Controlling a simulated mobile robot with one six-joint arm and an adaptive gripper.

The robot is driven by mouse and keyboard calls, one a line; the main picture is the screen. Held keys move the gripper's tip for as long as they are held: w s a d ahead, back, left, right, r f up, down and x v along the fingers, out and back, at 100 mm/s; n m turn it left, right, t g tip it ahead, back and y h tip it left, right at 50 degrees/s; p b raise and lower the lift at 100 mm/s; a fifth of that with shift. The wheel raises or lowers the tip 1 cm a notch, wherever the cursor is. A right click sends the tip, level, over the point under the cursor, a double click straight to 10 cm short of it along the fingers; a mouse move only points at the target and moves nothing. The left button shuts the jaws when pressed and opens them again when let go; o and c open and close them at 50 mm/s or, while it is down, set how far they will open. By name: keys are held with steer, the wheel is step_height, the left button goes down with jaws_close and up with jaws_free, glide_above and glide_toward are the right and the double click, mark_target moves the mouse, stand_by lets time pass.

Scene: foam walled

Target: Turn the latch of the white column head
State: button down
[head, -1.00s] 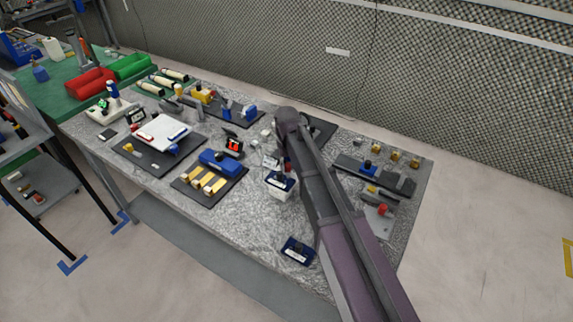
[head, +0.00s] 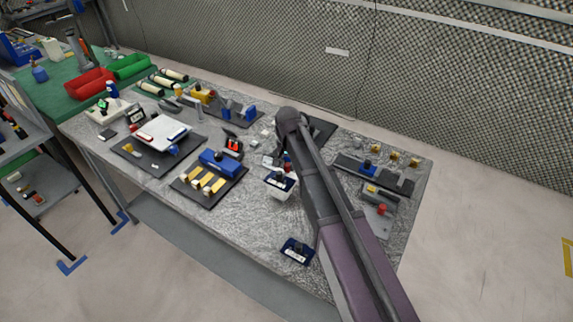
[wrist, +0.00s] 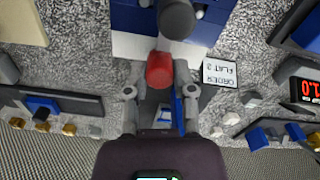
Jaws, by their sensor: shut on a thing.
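The white column head (head: 279,192) stands near the table's middle with a dark blue top, just left of my forearm. In the wrist view its blue and white body (wrist: 130,45) fills the top middle. A red latch part (wrist: 160,70) sits in front of its white face, with a dark grey round knob (wrist: 176,20) above it in the picture. My gripper (wrist: 160,95) points at the red part, one finger on each side, and is shut on it; the exact contact is hard to see. In the head view my arm hides most of the gripper.
A label card (wrist: 220,72) lies right of my gripper. A blue block with yellow strips (head: 220,160) stands left of the column head, and a small blue-topped box (head: 297,250) lies near the front edge. A dark fixture (head: 372,172) is right of my arm.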

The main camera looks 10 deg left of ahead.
stand_by(0.3)
steer(key=c, duration=0.7)
jaws_free()
steer(key=shift+c, duration=0.2)
steer(key=shift+r, duration=0.1)
